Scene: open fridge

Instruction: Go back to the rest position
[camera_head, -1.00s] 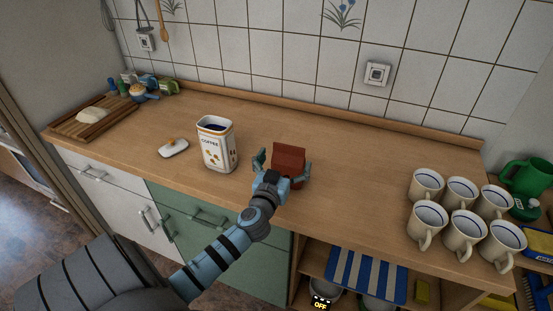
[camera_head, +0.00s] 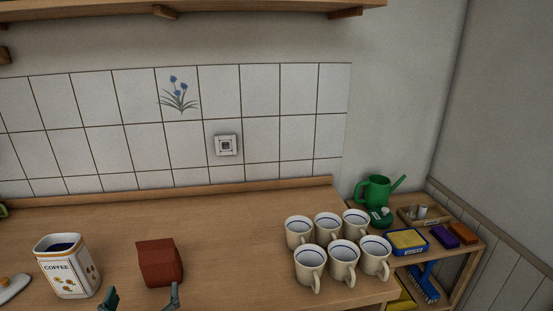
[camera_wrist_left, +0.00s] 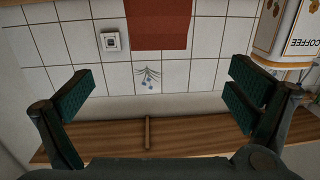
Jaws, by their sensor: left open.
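My left gripper (camera_head: 140,299) shows only by its two fingertips at the bottom edge of the head view. They are spread apart with nothing between them, in front of a red-brown block-like packet (camera_head: 160,264) that stands upright on the counter. In the left wrist view the open fingers (camera_wrist_left: 159,95) frame bare tiles and a wooden shelf, and the packet (camera_wrist_left: 158,22) shows at the top, apart from the pads. The rest of the left arm is out of the head view. My right gripper is in neither view.
Several mugs (camera_head: 343,254) stand grouped on the right. A side shelf holds a green watering can (camera_head: 374,191). The counter's middle (camera_head: 225,245) is clear.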

